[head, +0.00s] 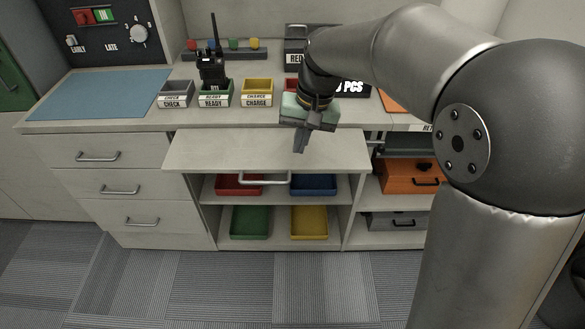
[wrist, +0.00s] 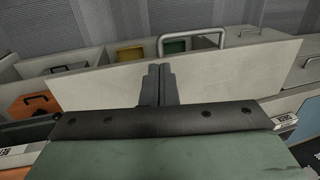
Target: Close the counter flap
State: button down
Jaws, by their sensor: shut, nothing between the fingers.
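The counter flap (head: 235,150) is a pale panel that juts out from the counter's front edge, above the open shelves. A silver bar handle (head: 264,179) shows just below its front edge. In the wrist view the flap (wrist: 225,78) spans the picture, with the handle (wrist: 190,40) beyond its far edge. My gripper (head: 299,150) is shut and empty, pointing down over the right half of the flap. Its fingers (wrist: 157,70) also show against the flap in the wrist view. I cannot tell whether the fingertips touch the panel.
Under the flap are red, blue, green and yellow bins (head: 249,222). Drawers (head: 120,188) stand at left, and an orange case (head: 408,176) is on a shelf at right. A radio (head: 211,68) and small labelled trays (head: 257,93) stand on the counter behind the flap.

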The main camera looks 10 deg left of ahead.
aim_at(290, 179)
jog(key=f, duration=0.3)
jog(key=a+f, duration=0.1)
jog(key=f, duration=0.5)
jog(key=shift+s+a+f, duration=0.1)
jog(key=shift+a+f, duration=0.05)
jog(key=shift+a, duration=0.25)
